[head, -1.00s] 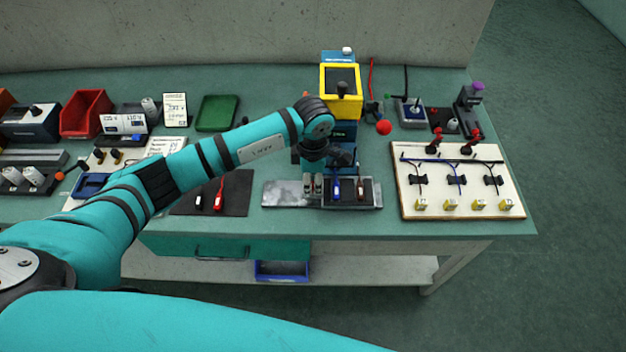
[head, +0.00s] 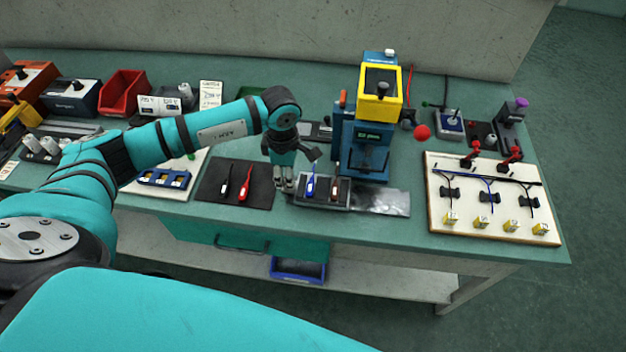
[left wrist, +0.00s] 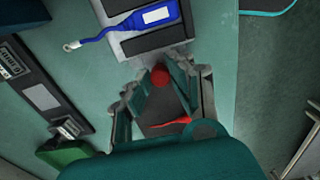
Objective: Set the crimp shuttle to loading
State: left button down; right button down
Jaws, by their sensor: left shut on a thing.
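The crimp shuttle (head: 341,204) is a dark carriage at the left end of its bright metal rail (head: 388,203), in front of the blue press with the yellow head (head: 380,90). It carries a blue item (head: 311,187) and a brown-and-white item (head: 335,187). My left gripper (head: 283,184) is at the shuttle's left end. In the left wrist view its fingers (left wrist: 160,88) are shut around a red knob (left wrist: 160,75) beside the shuttle (left wrist: 152,40). The fingers partly hide the knob. My right gripper is not in view.
A white wiring board (head: 440,215) stands to the right. The rail's right part is bare.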

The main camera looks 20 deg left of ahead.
pick_arm(q)
jog(key=shift+a, duration=0.2)
jog(key=c, duration=1.2)
grip_release()
jog(key=shift+s+a, duration=0.15)
jog(key=shift+r, duration=0.35)
notch_tip(320, 180, up, 11)
jog(key=shift+r, duration=0.2)
